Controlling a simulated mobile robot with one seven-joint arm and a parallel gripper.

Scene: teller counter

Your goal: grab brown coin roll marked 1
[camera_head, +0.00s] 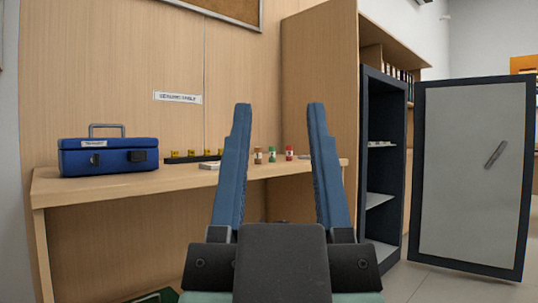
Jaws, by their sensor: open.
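A small brown coin roll (258,155) stands upright on the wooden counter, with a pale label band too small to read. It shows in the gap between my gripper's fingers, farther away. My gripper (278,108) is open and empty, with two long blue fingers pointing forward. It is well short of the counter items. A green coin roll (272,155) and a red coin roll (289,153) stand to the right of the brown one, also between the fingers in the picture.
The counter (120,185) holds a blue cash box (108,157) at left and a dark rack with yellow labelled items (192,156) near the left finger. An open dark safe (384,200) with its grey door (470,170) swung right stands at right. Counter space beside the cash box is clear.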

